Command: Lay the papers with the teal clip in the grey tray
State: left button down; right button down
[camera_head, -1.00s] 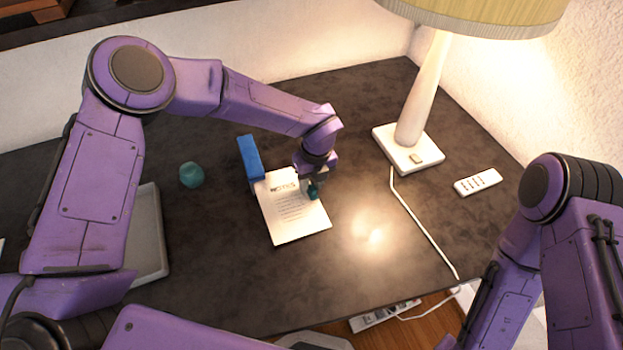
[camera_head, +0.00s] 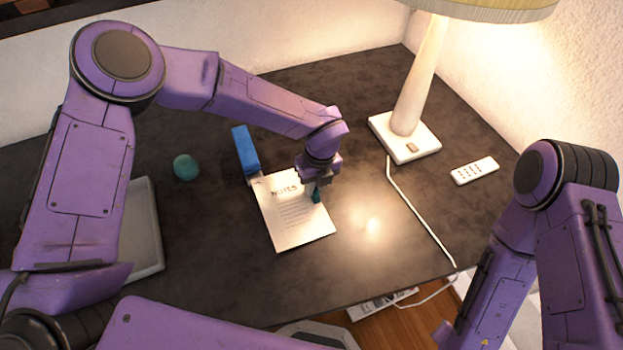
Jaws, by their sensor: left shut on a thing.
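The papers (camera_head: 291,222) are a white sheet stack headed "NOTES", near the middle of the dark table. The teal clip (camera_head: 316,196) is at their right edge, partly hidden by my left gripper (camera_head: 314,187). My left gripper points down and is shut on the teal clip. I cannot tell whether the papers are clear of the table. The grey tray (camera_head: 148,247) is at the left, largely hidden behind my left arm. My right arm shows at the right, but its gripper is out of view.
A blue block-like thing (camera_head: 245,150) stands just behind the papers. A teal round object (camera_head: 186,167) lies between it and the tray. A lamp (camera_head: 404,139) with a white cable and a white remote (camera_head: 475,171) are at the right. The table between papers and tray is clear.

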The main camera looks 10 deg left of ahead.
pick_arm(q)
jog(key=shift+s+d+f, duration=0.1)
jog(key=shift+s+d, duration=0.3)
jog(key=shift+s, duration=0.2)
jog(key=shift+s+d, duration=0.35)
jog(key=shift+s, duration=0.25)
jog(key=c, duration=1)
grip_release()
jog(key=shift+w, duration=0.1)
jog(key=r, duration=0.3)
jog(key=r+b, duration=0.1)
jog(key=r, duration=0.3)
jog(key=d+r+b, duration=0.1)
jog(key=r, duration=0.2)
jog(key=shift+w+r, duration=0.25)
jog(key=shift+w, duration=0.05)
